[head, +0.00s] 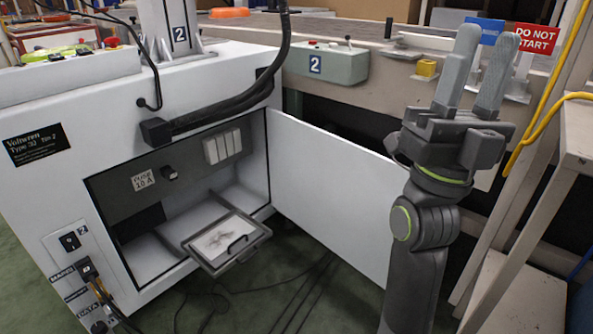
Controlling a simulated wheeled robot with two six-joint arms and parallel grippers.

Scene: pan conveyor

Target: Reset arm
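My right arm rises at the right of the head view, with its gripper (480,75) pointing up in front of the conveyor. Its two grey fingers stand a small gap apart with nothing between them. The gripper is clear of the white cabinet and its open door (335,185). My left gripper is not in view.
The white cabinet (60,185) stands open at left, with a drawer-like tray (265,236) sticking out of it. The open door reaches toward my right arm. A control box (345,66) marked 2 and a red DO NOT START sign (536,38) are behind. Cables lie on the green floor.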

